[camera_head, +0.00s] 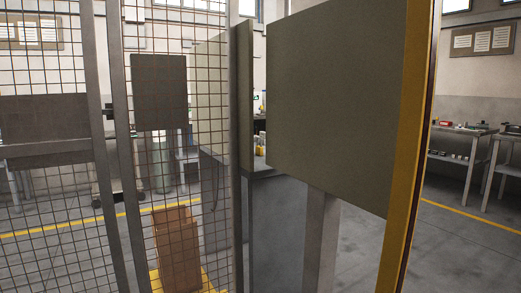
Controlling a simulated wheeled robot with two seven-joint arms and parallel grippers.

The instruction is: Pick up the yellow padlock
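I cannot make out a yellow padlock in the head view. Small yellow items (259,141) stand on a bench seen through the gap beside the grey panel, but they are too small to tell apart. Neither of my grippers shows in this view.
A wire mesh fence (60,190) with dark posts fills the left. A large grey panel (335,100) on a post and a yellow upright (405,150) block the middle right. A brown box (177,250) stands behind the mesh. Workbenches (463,160) stand far right, with open floor before them.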

